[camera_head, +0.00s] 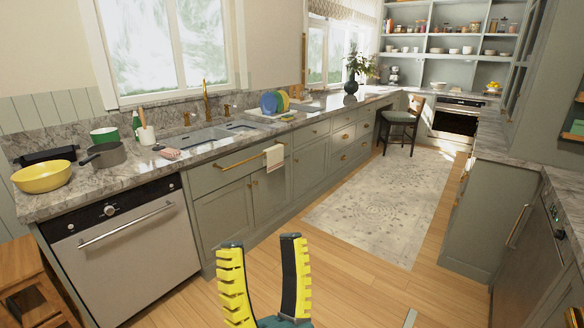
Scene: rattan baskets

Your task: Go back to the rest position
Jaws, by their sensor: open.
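My gripper (264,258) shows at the bottom middle of the head view. Its two yellow and black fingers point up and stand apart. The gap between them is empty, with only wooden floor and cabinet fronts behind it. The fingers touch nothing that I can see. The rest of my arm is cut off by the lower picture edge.
A chair (400,120) stands far back.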

